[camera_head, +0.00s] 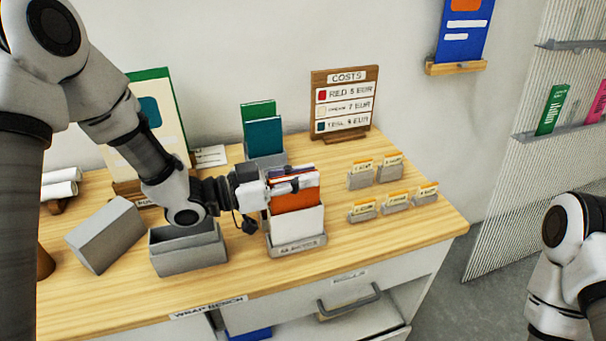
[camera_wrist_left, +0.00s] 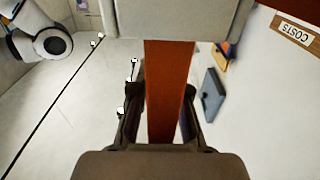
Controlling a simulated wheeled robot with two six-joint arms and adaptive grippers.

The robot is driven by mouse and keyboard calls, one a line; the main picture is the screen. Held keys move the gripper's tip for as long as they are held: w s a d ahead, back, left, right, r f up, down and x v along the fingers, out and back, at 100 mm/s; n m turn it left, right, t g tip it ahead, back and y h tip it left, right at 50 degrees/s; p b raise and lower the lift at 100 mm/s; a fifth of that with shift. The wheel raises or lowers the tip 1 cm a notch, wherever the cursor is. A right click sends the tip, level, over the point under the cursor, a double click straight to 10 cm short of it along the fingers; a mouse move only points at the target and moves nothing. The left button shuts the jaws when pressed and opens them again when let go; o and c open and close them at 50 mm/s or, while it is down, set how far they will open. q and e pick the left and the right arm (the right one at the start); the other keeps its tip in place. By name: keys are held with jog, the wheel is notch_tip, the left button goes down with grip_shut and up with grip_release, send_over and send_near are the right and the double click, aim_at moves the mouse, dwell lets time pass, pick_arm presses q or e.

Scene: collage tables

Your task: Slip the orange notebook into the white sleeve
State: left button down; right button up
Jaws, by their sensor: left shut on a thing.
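The orange notebook (camera_head: 296,200) is upright above the grey holder on the wooden bench, with my left gripper (camera_head: 288,186) at its upper part. In the left wrist view the orange notebook (camera_wrist_left: 168,90) runs between the two dark fingers, and my left gripper (camera_wrist_left: 162,130) is shut on it. The white sleeve (camera_head: 298,227) stands upright in the holder, directly below the visible orange. The notebook's lower edge is hidden at the sleeve's top, so I cannot tell whether it is inside or behind. My right gripper is out of view.
The grey holder (camera_head: 297,247) also has purple and dark items behind the notebook. An open grey box (camera_head: 188,262) and a tilted grey block (camera_head: 104,238) stand left. Small card holders (camera_head: 396,203) stand right. The costs sign (camera_head: 345,100) is behind. The bench's front right is clear.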

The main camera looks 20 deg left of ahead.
aim_at(318, 190)
pick_arm(q)
jog(key=shift+f+b, duration=1.55)
jog(key=shift+f, duration=0.55)
jog(key=c, duration=1.1)
grip_release()
jog(key=shift+r, duration=0.1)
notch_tip(318, 190, up, 10)
